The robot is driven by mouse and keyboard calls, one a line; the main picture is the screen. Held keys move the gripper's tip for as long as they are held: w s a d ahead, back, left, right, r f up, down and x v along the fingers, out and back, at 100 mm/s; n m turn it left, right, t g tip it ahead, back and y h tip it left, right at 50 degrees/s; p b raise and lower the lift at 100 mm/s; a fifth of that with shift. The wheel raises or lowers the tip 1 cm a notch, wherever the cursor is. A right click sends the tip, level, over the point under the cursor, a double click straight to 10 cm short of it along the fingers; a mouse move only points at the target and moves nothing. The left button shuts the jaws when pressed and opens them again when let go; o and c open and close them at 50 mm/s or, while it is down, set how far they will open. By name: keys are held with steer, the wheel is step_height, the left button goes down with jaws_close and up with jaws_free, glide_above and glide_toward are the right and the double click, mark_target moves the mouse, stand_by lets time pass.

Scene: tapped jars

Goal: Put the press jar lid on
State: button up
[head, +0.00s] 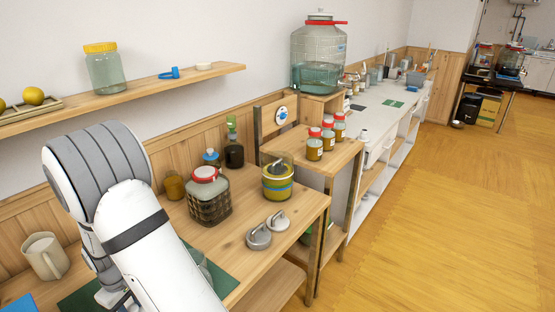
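A clear jar with yellow-green contents (277,190) stands near the right end of the wooden workbench, with a dark piece showing inside its upper part. It could be the press jar, but I cannot tell for sure. Two grey round pieces with raised handles, a nearer one (258,238) and a farther one (278,221), lie on the bench in front of it. I cannot tell whether either is the press jar lid. My arm crosses the lower left and leaves at the bottom edge.
A beige mug (45,256) is at left. Small red-capped jars (315,144) stand on the side table (345,158). A wall shelf (140,91) overhangs the bench. Open floor lies right.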

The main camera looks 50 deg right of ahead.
steer(key=shift+r+p, duration=2.05)
steer(key=shift+r, duration=1.4)
